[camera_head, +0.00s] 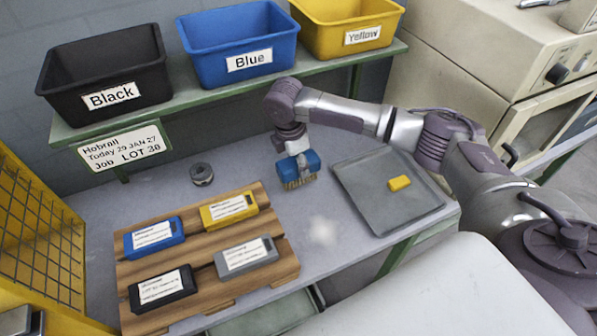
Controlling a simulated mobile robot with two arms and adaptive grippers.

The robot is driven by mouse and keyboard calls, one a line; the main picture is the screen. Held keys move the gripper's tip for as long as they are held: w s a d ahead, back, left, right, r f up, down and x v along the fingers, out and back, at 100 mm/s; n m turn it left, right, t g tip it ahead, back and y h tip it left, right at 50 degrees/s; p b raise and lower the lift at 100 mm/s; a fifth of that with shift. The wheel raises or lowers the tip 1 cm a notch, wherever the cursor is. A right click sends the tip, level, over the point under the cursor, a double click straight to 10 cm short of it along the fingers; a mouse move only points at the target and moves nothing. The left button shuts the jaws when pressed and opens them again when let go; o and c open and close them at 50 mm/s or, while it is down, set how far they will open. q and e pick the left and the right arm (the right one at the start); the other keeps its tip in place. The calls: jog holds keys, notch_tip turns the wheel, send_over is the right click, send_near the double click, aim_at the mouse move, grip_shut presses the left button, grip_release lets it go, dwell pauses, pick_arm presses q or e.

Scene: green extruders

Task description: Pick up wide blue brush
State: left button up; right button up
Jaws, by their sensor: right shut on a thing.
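The wide blue brush (285,171) has a blue block and tan bristles pointing down. It is over the grey table between the wooden board and the grey tray. My right gripper (300,166) points down and is shut on the middle of the brush, hiding part of its top. I cannot tell whether the bristles touch the table or hang just above it. My left gripper is not in view.
A wooden board (206,231) holds blue, yellow, black and grey labelled blocks. A grey tray (370,205) holds a yellow piece (399,183). A dark ring (201,174) lies behind the board. Black (105,75), blue (240,45) and yellow (347,25) bins stand on the shelf.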

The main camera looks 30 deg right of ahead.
jog(key=s+d+r+b, duration=0.1)
jog(key=s+d+r, duration=0.2)
jog(key=s+r, duration=0.5)
jog(key=s, duration=0.3)
jog(key=shift+d, duration=0.4)
